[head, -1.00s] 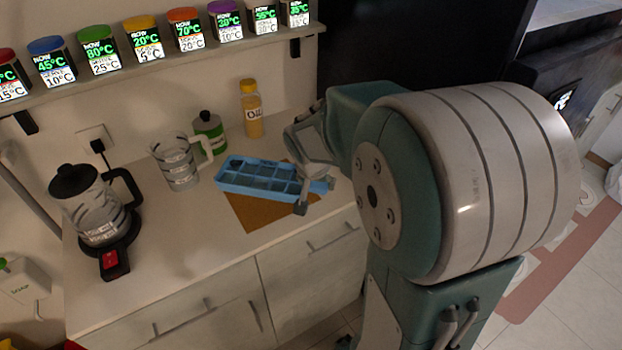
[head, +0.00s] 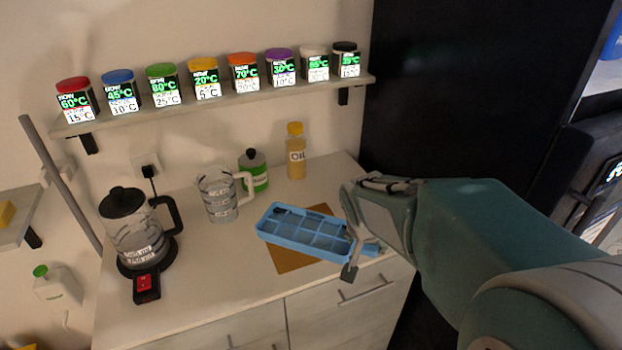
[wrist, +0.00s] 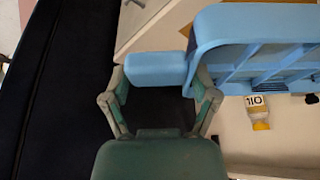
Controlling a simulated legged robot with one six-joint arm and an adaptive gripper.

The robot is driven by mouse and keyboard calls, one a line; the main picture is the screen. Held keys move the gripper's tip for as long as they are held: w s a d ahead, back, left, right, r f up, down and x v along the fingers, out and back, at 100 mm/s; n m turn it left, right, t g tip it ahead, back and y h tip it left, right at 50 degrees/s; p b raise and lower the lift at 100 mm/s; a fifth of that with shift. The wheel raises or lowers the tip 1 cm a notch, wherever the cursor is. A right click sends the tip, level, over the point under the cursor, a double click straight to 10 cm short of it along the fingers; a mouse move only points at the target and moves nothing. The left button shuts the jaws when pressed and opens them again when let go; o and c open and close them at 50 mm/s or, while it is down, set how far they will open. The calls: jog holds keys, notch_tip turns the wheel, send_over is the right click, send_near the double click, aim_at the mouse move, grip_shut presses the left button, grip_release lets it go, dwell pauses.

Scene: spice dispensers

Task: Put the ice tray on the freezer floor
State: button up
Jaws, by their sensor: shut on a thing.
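The blue ice tray (head: 300,231), with several square compartments, is held above the counter over a brown board in the head view. My gripper (head: 356,238) is shut on the tab at the tray's right end. In the wrist view the tray (wrist: 240,25) fills the upper right, and my gripper's fingers (wrist: 158,90) pinch its blue tab from both sides. The inside of the compartments is too small to judge. No freezer floor can be made out; a tall dark appliance side (head: 440,100) stands right of the counter.
A kettle (head: 135,240), a measuring jug (head: 218,195), a green bottle (head: 254,172) and an oil bottle (head: 296,155) stand left of and behind the tray. The brown board (head: 285,262) lies below it. A shelf (head: 230,98) of lit spice dispensers runs along the wall.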

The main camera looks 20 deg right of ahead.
aim_at(326, 231)
jog(key=shift+w, duration=0.1)
jog(key=w+a+f+n, duration=0.1)
jog(key=w, duration=0.1)
jog(key=w+a+f+n+y, duration=0.1)
jog(key=w+a, duration=0.1)
jog(key=w, duration=0.1)
jog(key=w+a+f+n, duration=0.1)
jog(key=w+a+n, duration=0.1)
jog(key=w, duration=0.1)
jog(key=shift+w+f+t, duration=0.2)
jog(key=shift+w+t, duration=0.05)
jog(key=shift+t, duration=0.05)
jog(key=w+a+f+n, duration=0.1)
jog(key=w+a, duration=0.1)
jog(key=w+a+f+n+y, duration=0.1)
jog(key=w+a+f, duration=0.1)
jog(key=w, duration=0.1)
jog(key=w+a+f+n, duration=0.2)
jog(key=w+a, duration=0.1)
jog(key=shift+f+t+y, duration=0.15)
jog(key=shift+t+y, duration=0.15)
jog(key=shift+y, duration=0.1)
jog(key=shift+w+a+f+n, duration=0.3)
jog(key=shift+w+a+f, duration=0.05)
jog(key=shift+w+a, duration=0.1)
jog(key=shift+s, duration=0.1)
